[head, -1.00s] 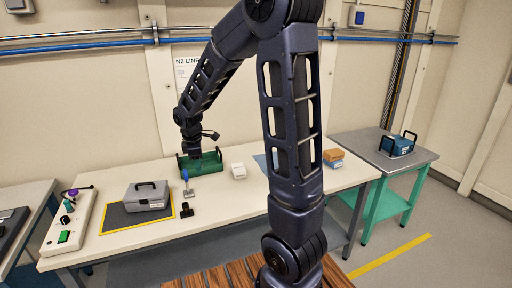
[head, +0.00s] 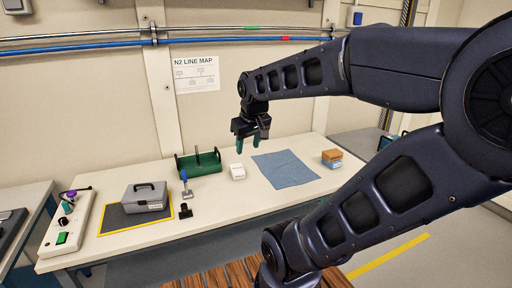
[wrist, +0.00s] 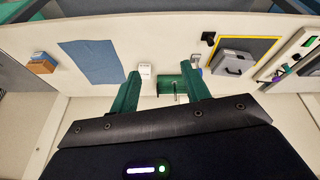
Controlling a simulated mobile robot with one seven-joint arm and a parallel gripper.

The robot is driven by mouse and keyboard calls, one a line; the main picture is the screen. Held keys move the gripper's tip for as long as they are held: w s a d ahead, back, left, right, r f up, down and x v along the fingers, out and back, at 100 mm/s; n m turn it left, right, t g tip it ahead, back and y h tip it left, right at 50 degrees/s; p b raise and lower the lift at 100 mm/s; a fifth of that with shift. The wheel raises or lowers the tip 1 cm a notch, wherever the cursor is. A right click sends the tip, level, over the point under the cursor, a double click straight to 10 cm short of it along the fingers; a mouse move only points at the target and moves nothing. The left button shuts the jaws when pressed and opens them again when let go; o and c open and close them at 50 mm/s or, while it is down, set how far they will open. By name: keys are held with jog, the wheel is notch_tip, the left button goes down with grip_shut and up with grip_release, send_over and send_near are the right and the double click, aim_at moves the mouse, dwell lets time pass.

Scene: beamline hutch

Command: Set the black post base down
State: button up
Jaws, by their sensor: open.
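A small black piece that looks like the post base (head: 186,211) stands on the white table, right of the yellow-edged mat and below a blue-handled tool (head: 186,184). It also appears as a dark piece in the wrist view (wrist: 208,38). My gripper (head: 247,146) is open and empty, raised above the table near the white box (head: 237,172), well up and right of the black piece. Its two green fingers stand apart in the wrist view (wrist: 160,75). A green open carrier (head: 207,169) holds a dark upright post (head: 198,155).
A grey case (head: 145,197) sits on the dark mat (head: 112,222). A power strip (head: 68,222) lies at the table's left end. A blue cloth (head: 285,169) and stacked orange and blue boxes (head: 332,158) lie to the right. The table's front middle is clear.

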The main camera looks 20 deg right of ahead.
jog(key=shift+s+d+r+m+t, duration=0.1)
jog(key=shift+s+d+m, duration=0.1)
jog(key=shift+s+m, duration=0.3)
jog(key=shift+s+d+r+m+t, duration=0.15)
jog(key=shift+s+m, duration=0.15)
jog(key=shift+s, duration=0.45)
jog(key=shift+s+d+m+t, duration=0.1)
jog(key=shift+s+d+m, duration=0.1)
jog(key=shift+s+m, duration=0.3)
jog(key=shift+s, duration=0.1)
